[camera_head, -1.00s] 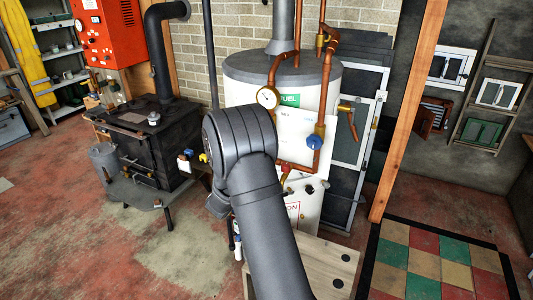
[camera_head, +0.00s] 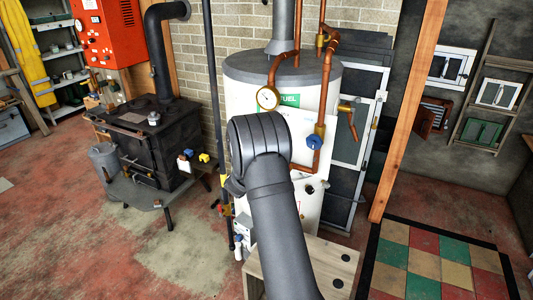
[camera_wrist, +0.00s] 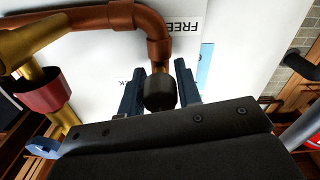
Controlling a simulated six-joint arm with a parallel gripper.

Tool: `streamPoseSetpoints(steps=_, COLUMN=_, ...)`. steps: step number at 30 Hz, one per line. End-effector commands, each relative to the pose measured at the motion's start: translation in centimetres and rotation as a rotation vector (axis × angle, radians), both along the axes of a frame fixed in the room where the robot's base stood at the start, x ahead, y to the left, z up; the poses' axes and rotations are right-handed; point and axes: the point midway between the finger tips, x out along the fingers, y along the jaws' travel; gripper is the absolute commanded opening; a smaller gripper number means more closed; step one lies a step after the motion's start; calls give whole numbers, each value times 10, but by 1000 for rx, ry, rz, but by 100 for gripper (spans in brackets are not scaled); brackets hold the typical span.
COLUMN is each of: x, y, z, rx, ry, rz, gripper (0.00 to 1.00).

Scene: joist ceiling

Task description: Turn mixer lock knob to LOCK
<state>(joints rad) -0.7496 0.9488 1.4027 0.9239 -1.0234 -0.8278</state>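A black cylindrical knob (camera_wrist: 158,94) shows in the wrist view below a bent copper pipe (camera_wrist: 152,25). It appears to be the mixer lock knob. A white panel (camera_wrist: 225,45) behind it bears the word "FREE" upper right of the knob and letters ending in "K", partly hidden, to its left. My gripper (camera_wrist: 160,80) has its two dark blue fingers on either side of the knob, open. I cannot tell whether either finger touches it. In the head view my arm hides the gripper and knob in front of the white tank (camera_head: 305,90).
A brass fitting with a dark red collar (camera_wrist: 42,92) is close at the left in the wrist view. In the head view, copper pipes with a blue-handled valve (camera_head: 314,142) and a gauge (camera_head: 267,98) are near my arm. A black stove (camera_head: 155,140) stands left.

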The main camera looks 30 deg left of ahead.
Motion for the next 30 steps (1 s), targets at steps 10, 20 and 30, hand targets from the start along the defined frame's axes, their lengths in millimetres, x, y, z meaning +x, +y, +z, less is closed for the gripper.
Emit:
streamPoseSetpoints(steps=10, x=0, y=0, z=0, rx=47, ry=0, rz=0, gripper=6)
streamPoseSetpoints(steps=20, x=0, y=0, z=0, rx=253, ry=-1, rz=-1, gripper=6)
streamPoseSetpoints(steps=30, x=0, y=0, z=0, rx=267, ry=-1, rz=-1, gripper=30)
